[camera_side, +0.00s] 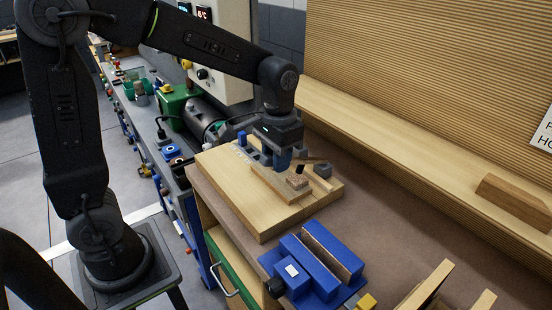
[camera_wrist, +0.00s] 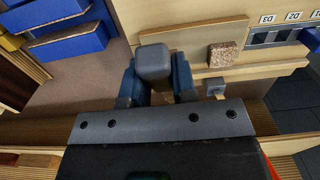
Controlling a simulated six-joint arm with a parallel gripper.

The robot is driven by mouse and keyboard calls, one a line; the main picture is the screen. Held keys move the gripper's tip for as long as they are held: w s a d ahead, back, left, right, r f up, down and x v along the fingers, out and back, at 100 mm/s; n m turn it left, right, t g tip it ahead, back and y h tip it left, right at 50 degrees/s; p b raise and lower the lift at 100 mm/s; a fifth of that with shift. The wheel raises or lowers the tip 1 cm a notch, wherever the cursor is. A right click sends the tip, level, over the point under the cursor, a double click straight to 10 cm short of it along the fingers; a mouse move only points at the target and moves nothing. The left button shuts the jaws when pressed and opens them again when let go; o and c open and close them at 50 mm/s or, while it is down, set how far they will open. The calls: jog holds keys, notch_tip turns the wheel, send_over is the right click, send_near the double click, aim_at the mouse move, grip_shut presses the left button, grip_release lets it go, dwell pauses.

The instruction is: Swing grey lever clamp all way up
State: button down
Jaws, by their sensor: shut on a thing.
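My gripper (camera_wrist: 155,85) has its two blue-grey fingers on either side of a grey, rounded block. This block looks like the handle end of the grey lever clamp (camera_wrist: 153,62), and my gripper is shut on it. The rest of the lever and its pivot are hidden by the fingers and my wrist, so I cannot tell its angle. In the side view my gripper (camera_side: 282,162) points down over the wooden board (camera_side: 228,187); the held part is not clear there.
A cork-like block (camera_wrist: 221,56) and a small grey block (camera_wrist: 215,86) lie close by. Blue blocks stand along the board's back left. A blue vise (camera_side: 318,268) stands in front. A wooden ledge (camera_side: 400,155) runs behind. The brown bench top to the right is mostly clear.

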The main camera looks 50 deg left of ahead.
aim_at(300, 159)
jog(key=w+r+g, duration=0.4)
jog(key=shift+r, duration=0.4)
jog(key=shift+w+r+g, duration=0.5)
jog(key=shift+w+g, duration=0.15)
jog(key=shift+g, duration=0.1)
jog(key=shift+w+r+g, duration=0.45)
jog(key=shift+w+g, duration=0.2)
jog(key=shift+g, duration=0.1)
jog(key=c, duration=0.9)
grip_release()
